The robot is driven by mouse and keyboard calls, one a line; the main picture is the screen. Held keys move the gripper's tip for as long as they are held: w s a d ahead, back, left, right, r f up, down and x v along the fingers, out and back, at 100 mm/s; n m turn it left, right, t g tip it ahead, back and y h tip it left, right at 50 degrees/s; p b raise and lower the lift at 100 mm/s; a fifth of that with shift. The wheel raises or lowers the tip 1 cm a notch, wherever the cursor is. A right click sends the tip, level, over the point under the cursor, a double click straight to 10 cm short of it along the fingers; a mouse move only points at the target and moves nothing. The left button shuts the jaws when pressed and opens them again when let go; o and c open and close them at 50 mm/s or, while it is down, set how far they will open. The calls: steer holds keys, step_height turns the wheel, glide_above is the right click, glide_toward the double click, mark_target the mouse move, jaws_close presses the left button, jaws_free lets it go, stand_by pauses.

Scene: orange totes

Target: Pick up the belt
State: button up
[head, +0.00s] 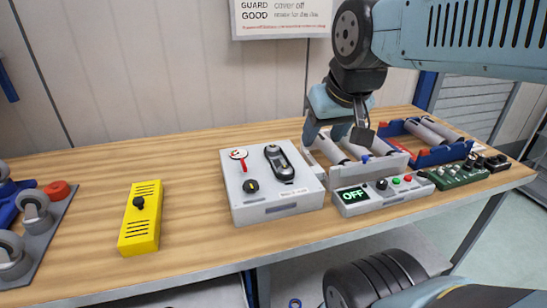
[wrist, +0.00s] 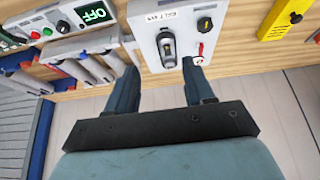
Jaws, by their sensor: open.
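A dark oval loop, which looks like the belt (head: 279,162), lies on top of a white box (head: 248,209) in the middle of the table. It also shows near the top of the wrist view (wrist: 168,45), around a grey centre. My gripper (head: 337,137) is open and empty, fingers pointing down, to the right of the box and above a unit with grey rollers. In the wrist view, the fingertips of my gripper (wrist: 160,68) lie on either side of the loop in the picture, apart from it. No contact shows.
A control panel reading OFF (head: 367,193) stands right of the box, with a blue roller tray (head: 433,155) and green circuit board (head: 460,174) further right. The box also carries a red lever (head: 242,163) and black knob (head: 250,186). A yellow block (head: 140,222) stands left.

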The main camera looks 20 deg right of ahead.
steer(key=shift+o, duration=0.7)
steer(key=shift+w+r, duration=0.1)
steer(key=shift+w, duration=0.2)
steer(key=o, duration=0.6)
steer(key=w+g, duration=0.1)
steer(key=w, duration=0.6)
steer(key=w+g, duration=0.1)
steer(key=w, duration=0.2)
steer(key=shift+w+a+g, duration=0.3)
steer(key=shift+w+a, duration=0.1)
steer(key=g, duration=0.3)
glide_above(278, 165)
step_height(278, 165, down, 6)
steer(key=f, duration=0.9)
steer(key=shift+w+d, duration=0.2)
steer(key=shift+w, duration=0.15)
steer(key=shift+s+a+f, duration=0.1)
steer(key=shift+s+f, duration=0.05)
steer(key=shift+f, duration=1.25)
steer(key=shift+s+a+f, duration=0.1)
steer(key=shift+s+f, duration=0.05)
steer(key=shift+f, duration=1.25)
